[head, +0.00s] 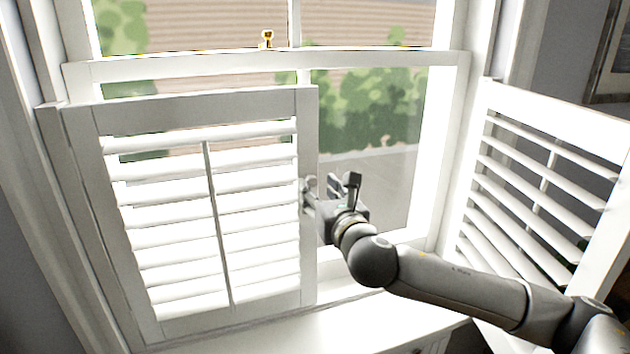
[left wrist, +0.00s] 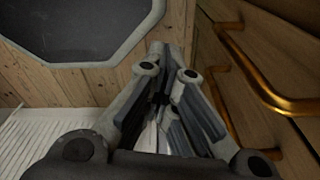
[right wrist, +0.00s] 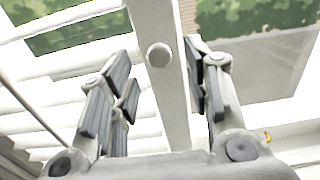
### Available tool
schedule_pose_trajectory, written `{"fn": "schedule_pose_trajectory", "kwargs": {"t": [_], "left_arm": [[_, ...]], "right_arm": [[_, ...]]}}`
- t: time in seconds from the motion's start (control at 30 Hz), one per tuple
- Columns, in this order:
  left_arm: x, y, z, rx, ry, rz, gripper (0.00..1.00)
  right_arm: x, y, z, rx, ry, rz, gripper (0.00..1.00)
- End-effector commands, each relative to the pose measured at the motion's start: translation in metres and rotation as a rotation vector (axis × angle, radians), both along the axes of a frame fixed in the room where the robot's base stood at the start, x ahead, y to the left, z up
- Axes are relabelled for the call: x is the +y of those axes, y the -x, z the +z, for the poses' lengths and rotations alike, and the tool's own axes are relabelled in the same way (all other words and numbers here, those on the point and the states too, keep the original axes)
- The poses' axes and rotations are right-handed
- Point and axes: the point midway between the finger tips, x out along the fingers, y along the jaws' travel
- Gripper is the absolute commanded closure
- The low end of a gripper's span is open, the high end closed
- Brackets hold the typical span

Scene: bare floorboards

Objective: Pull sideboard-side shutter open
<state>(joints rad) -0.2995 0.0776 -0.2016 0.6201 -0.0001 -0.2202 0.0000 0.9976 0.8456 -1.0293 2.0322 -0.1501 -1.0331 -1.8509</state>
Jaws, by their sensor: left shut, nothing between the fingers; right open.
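The left shutter (head: 305,130), a white louvred panel, stands across the left part of the window. My right gripper (head: 330,187) is at the free right edge of this panel. In the right wrist view a round white knob (right wrist: 159,54) on the panel's edge stile (right wrist: 165,95) lies between the open fingers (right wrist: 158,66); I see no finger closed on it. The right shutter (head: 545,110) is swung out from the window. My left gripper (left wrist: 170,62) is shut and empty, seen only in the left wrist view. Which shutter is the sideboard-side one is not clear.
The window sill (head: 340,325) runs below the panels. A brass catch (head: 267,39) sits on the window's middle rail. In the left wrist view, wooden drawers with a brass handle (left wrist: 255,80) are close on the right, and a dark octagonal panel (left wrist: 80,30) lies at upper left.

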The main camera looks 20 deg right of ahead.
Motion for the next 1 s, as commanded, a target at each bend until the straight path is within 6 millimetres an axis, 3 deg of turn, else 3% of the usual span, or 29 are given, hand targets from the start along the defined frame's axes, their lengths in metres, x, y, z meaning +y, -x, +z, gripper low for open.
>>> {"fn": "schedule_pose_trajectory", "kwargs": {"t": [0.23,0.63,0.9,1.0], "left_arm": [[0.001,0.0,0.008,0.001,-0.002,0.001,1.0],[0.003,0.0,0.008,0.001,-0.003,0.002,1.0],[0.003,0.001,0.009,0.001,-0.003,0.002,1.0],[0.003,0.001,0.009,0.001,-0.003,0.002,1.0]], "right_arm": [[0.001,-0.023,0.001,-0.001,-0.001,0.0,0.55],[0.001,-0.028,0.0,-0.001,-0.001,0.001,0.56],[0.001,-0.028,0.0,-0.001,-0.001,0.0,0.91],[0.001,-0.028,0.0,-0.001,-0.001,0.0,1.0]]}}
